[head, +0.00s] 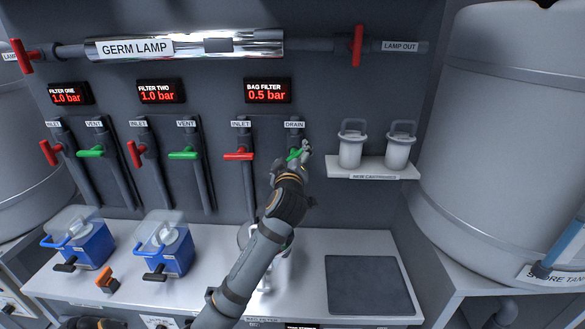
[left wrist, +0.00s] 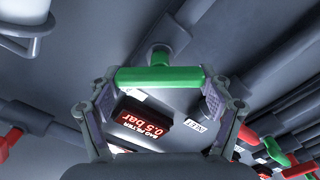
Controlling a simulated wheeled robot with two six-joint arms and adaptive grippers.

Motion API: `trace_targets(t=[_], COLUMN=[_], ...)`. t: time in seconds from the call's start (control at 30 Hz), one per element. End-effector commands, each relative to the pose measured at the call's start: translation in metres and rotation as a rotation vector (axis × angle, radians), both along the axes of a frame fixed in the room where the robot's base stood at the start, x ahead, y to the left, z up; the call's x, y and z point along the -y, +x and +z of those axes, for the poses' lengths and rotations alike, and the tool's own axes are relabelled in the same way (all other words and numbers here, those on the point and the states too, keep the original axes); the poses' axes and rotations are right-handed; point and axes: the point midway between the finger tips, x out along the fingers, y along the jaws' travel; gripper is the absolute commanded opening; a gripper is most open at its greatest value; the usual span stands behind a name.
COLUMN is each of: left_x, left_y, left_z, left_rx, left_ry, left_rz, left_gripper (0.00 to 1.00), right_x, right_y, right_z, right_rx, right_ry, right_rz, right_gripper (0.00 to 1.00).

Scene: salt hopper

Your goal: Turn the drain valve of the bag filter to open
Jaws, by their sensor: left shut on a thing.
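The green drain valve handle (head: 293,155) of the bag filter sits under the DRAIN label (head: 294,125) on the back wall. My left gripper (head: 304,150) is at this handle and covers part of it in the head view. In the left wrist view the green handle (left wrist: 160,78) lies crosswise between the two fingers, and the gripper is shut on it. The handle's exact angle is hard to tell in the head view. The bag filter display (head: 267,91) reads 0.5 bar. My right gripper is not in view.
The red inlet handle (head: 238,155) is close on the left. A shelf (head: 374,175) with two white cartridges (head: 350,148) is close on the right. Blue filter housings (head: 80,240) stand on the counter at left. A dark mat (head: 369,286) lies bare at right.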

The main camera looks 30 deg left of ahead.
Motion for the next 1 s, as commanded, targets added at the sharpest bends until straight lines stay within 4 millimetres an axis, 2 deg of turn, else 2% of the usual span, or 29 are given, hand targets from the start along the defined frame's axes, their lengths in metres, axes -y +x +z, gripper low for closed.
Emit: trace_targets(t=[0.03, 0.5, 0.53, 0.6, 0.7, 1.0], left_x=[0.000, -0.002, -0.002, -0.002, -0.002, -0.002], left_y=[0.000, -0.001, -0.001, -0.001, -0.001, -0.001], left_z=[-0.006, -0.008, -0.008, -0.008, -0.008, -0.007], left_rx=[0.027, 0.256, 0.270, 0.300, 0.340, 0.422], left_ry=[-0.036, -0.413, -0.435, -0.486, -0.549, -0.687], left_rz=[0.000, 0.000, -0.001, -0.001, 0.000, -0.002], left_gripper=[0.48, 0.48, 0.48, 0.48, 0.48, 0.48], right_x=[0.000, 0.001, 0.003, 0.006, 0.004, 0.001], right_y=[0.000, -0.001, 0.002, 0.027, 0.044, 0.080], right_z=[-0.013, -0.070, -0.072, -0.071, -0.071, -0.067], right_rx=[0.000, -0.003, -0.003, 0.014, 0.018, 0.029], right_ry=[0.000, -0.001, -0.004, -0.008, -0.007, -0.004], right_rz=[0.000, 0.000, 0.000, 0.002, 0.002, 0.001], right_gripper=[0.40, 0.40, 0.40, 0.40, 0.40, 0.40])
